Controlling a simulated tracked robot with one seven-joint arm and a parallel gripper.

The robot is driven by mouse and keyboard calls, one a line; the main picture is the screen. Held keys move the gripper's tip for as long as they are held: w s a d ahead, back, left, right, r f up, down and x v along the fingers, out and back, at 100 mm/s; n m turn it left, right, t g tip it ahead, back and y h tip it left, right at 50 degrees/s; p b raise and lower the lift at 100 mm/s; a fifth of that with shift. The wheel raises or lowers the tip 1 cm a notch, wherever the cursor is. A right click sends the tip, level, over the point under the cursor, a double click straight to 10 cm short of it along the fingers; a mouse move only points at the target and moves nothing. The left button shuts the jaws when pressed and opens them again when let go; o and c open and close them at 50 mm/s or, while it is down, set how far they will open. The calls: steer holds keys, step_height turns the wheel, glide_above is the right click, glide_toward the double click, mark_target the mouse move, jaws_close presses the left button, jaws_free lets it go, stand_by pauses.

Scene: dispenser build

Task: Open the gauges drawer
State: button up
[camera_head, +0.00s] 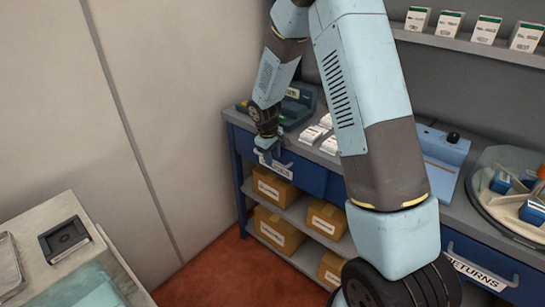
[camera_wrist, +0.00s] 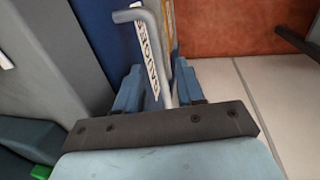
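The gauges drawer (camera_head: 312,178) is a blue front under the left part of the workbench and looks closed. Its white label (camera_head: 276,167) is partly hidden by my gripper (camera_head: 266,154) in the head view. In the wrist view the label (camera_wrist: 146,58) reads as GAUGES, seen sideways. The grey bar handle (camera_wrist: 158,45) runs between the two blue fingers of my gripper (camera_wrist: 159,72). The fingers are open, with a gap beside the handle, closest on the right finger's side. No grip on the handle shows.
A second blue drawer (camera_head: 480,268), labelled RETURNS, is at the right. Cardboard boxes (camera_head: 280,188) stand on shelves below the gauges drawer. White packs (camera_head: 312,135) and a dark green device (camera_head: 295,105) lie on the bench. A wall is close on the left; red floor is open in front.

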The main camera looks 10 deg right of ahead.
steer(key=shift+f, duration=0.25)
steer(key=shift+c, duration=0.4)
jaws_close()
